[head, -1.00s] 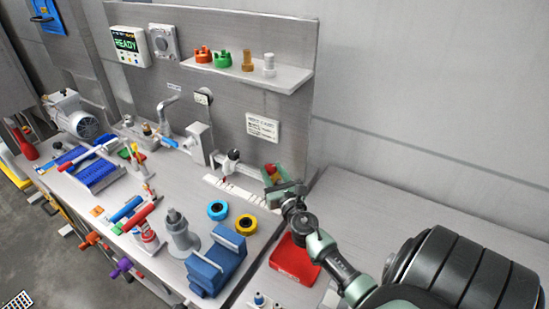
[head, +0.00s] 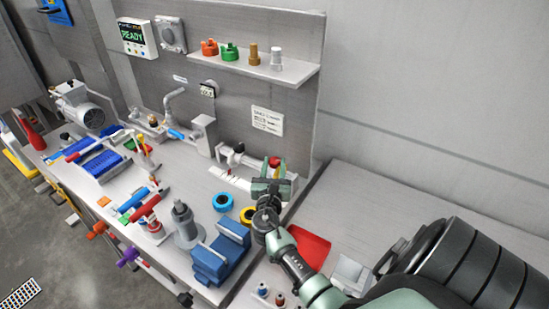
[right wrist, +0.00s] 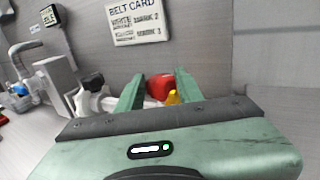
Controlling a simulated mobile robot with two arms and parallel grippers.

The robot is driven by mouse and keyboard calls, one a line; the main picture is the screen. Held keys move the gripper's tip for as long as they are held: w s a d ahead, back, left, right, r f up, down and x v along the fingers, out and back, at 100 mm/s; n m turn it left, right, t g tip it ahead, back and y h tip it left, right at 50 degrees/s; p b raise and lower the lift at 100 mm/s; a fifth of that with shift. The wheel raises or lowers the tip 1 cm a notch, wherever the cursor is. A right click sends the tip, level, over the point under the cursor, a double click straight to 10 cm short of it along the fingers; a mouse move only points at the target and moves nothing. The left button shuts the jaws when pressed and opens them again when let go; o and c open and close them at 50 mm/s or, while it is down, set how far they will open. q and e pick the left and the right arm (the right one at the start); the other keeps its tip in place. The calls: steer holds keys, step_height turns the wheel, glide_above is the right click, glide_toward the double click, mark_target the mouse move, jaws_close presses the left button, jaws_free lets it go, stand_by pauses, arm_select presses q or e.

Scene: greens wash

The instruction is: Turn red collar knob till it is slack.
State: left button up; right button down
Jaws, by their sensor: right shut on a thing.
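The red collar knob (head: 274,161) is at the end of a light pipe fitting along the back of the bench. It also shows in the right wrist view (right wrist: 159,87), between the two green fingers. My right gripper (head: 272,177) reaches over the bench to the knob and is shut on it. In the right wrist view my gripper (right wrist: 160,90) has a finger on each side of the knob, and a small yellow part (right wrist: 174,97) sits just beside it. The fingers hide part of the fitting. My left gripper is not in view.
A white card (head: 265,121) is on the wall behind. A blue ring (head: 222,201), a blue block (head: 219,258) and a grey stepped post (head: 186,226) stand left of my right arm. A red tray (head: 309,249) lies beside the arm. The counter at right is mostly clear.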

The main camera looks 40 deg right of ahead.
steer(key=c, duration=0.9)
jaws_free()
steer(key=b+v, duration=0.1)
steer(key=v, duration=0.6)
steer(key=shift+s+a+b, duration=0.25)
steer(key=shift+a+b, duration=0.05)
